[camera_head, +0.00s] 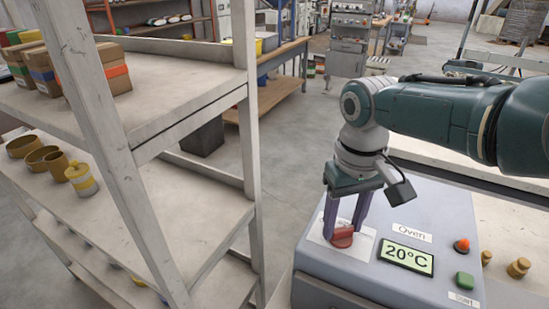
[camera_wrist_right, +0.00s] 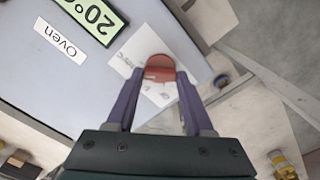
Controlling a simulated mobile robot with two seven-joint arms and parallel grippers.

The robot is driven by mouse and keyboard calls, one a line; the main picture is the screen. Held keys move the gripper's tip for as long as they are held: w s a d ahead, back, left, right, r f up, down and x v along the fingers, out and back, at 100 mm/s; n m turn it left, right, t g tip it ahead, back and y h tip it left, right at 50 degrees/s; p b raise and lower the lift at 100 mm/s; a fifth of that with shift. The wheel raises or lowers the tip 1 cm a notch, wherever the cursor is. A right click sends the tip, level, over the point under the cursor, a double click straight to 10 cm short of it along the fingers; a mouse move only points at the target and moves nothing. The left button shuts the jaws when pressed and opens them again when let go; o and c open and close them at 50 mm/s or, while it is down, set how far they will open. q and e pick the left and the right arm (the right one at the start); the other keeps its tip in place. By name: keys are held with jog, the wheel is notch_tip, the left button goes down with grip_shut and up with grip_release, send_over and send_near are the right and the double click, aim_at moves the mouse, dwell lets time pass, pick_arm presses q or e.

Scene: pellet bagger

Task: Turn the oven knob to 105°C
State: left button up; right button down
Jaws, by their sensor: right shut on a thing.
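The oven (camera_head: 375,278) is a grey-blue box with an "Oven" label and a green display (camera_head: 406,257) that reads 20°C. Its red knob (camera_head: 342,238) sits on a white dial plate left of the display. My right gripper (camera_head: 343,230) reaches down from above and is shut on the red knob, one purple finger on each side. In the right wrist view the knob (camera_wrist_right: 160,68) shows between the fingertips, and the display (camera_wrist_right: 92,17) is at the upper left. The dial marks are too small to read. My left gripper is not in view.
An orange-red button (camera_head: 462,245) and a green button (camera_head: 464,279) are right of the display. A wooden shelf (camera_head: 200,235) with boxes (camera_head: 60,70) and yellow-brown containers (camera_head: 80,178) stands close at left. Brass weights (camera_head: 518,267) lie on the surface right of the oven.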

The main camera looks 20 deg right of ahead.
aim_at(343, 227)
jog(key=shift+m, duration=1.2)
jog(key=shift+c, duration=1.4)
grip_release()
jog(key=shift+r+p, duration=0.35)
jog(key=shift+p, duration=0.15)
notch_tip(343, 227, up, 9)
jog(key=p, duration=0.3)
jog(key=shift+p, duration=0.35)
